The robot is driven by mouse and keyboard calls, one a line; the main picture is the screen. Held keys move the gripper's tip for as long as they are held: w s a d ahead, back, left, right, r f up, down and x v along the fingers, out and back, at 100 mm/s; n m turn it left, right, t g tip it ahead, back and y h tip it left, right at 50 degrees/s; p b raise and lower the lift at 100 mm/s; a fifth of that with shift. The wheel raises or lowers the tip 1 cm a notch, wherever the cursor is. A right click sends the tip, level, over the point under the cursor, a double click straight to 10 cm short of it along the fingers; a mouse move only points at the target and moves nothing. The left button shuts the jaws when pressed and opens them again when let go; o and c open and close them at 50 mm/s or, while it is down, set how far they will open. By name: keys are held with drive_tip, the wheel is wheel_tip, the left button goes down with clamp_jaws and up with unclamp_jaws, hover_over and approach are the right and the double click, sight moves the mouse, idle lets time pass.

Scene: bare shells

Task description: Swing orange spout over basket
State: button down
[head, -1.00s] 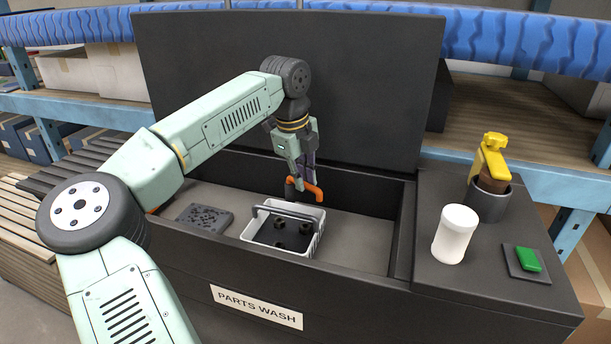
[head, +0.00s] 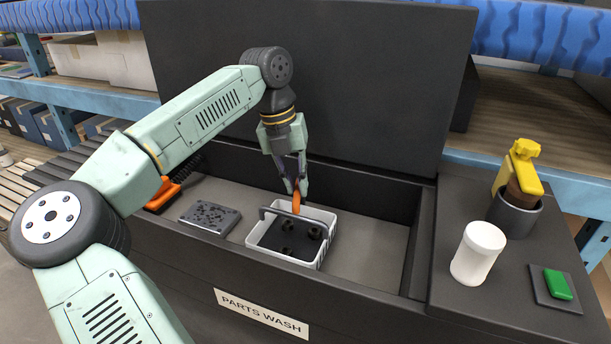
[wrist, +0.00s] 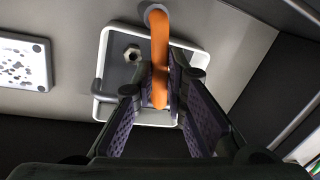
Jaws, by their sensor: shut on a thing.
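The orange spout (head: 296,196) reaches out over the white basket (head: 257,227), which stands on the floor of the parts-wash basin with several dark nuts inside. My gripper (head: 296,188) is shut on the spout, above the basket's back part. In the wrist view the orange spout (wrist: 159,50) runs between the fingers of my gripper (wrist: 160,95), with the basket (wrist: 104,50) below it. One nut (wrist: 132,53) shows inside the basket there. The spout's base is hidden in the head view.
An orange object with a black coil (head: 165,194) is at the basin's left end.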

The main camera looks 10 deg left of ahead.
drive_tip(key=shift+w+a+m+p, duration=0.15)
drive_tip(key=shift+a+m+p, duration=0.2)
drive_tip(key=shift+m, duration=0.65)
drive_tip(key=shift+a, duration=0.1)
drive_tip(key=c, duration=1.6)
unclamp_jaws()
wheel_tip(320, 180, up, 12)
drive_tip(key=a, duration=0.2)
drive_tip(key=shift+a, duration=0.15)
drive_tip(key=shift+w+f, duration=0.1)
drive_tip(key=shift+c, duration=0.4)
